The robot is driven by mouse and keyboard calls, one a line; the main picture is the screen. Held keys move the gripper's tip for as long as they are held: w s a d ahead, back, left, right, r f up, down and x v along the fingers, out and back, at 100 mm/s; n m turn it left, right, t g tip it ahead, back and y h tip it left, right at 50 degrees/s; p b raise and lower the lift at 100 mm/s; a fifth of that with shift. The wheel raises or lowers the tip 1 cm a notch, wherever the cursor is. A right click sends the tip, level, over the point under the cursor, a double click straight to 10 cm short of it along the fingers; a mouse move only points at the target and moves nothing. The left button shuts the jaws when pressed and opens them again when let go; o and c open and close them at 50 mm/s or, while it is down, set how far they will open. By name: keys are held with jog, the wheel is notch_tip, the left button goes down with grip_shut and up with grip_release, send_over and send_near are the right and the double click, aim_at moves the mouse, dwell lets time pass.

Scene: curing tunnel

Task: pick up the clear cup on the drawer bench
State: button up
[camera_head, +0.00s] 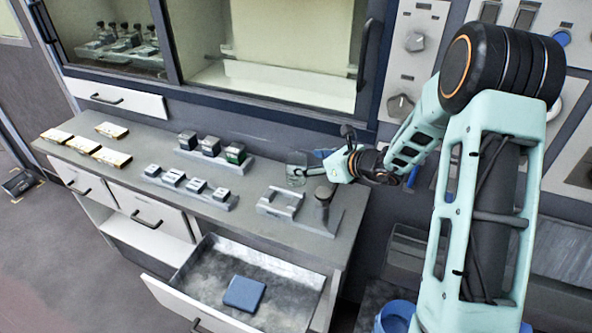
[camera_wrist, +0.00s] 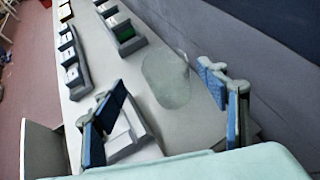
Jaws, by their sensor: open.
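The clear cup (camera_head: 296,166) stands on the grey drawer bench (camera_head: 345,195), near its back edge and right end. In the wrist view the see-through cup (camera_wrist: 166,80) shows ahead of the gap between my fingers. My gripper (camera_head: 322,163) is open at the right of the cup, its fingers pointing left toward it. In the wrist view my gripper (camera_wrist: 163,108) has its two blue-padded fingers wide apart with nothing held between them. I cannot tell whether a fingertip touches the cup.
A grey holder with a dark-knobbed post (camera_head: 323,195) stands close in front of my gripper. Racks of small blocks (camera_head: 210,150) and (camera_head: 190,187) several small pieces lie left. An open drawer (camera_head: 190,275) holding a blue box (camera_head: 244,293) juts out below. A glass-fronted cabinet stands behind.

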aim_at(290, 159)
jog(key=shift+w+p+x, duration=0.2)
jog(key=shift+p+x, duration=0.65)
jog(key=shift+x, duration=2.35)
jog(key=shift+d, duration=0.2)
jog(key=shift+r, duration=0.1)
jog(key=c, duration=1.1)
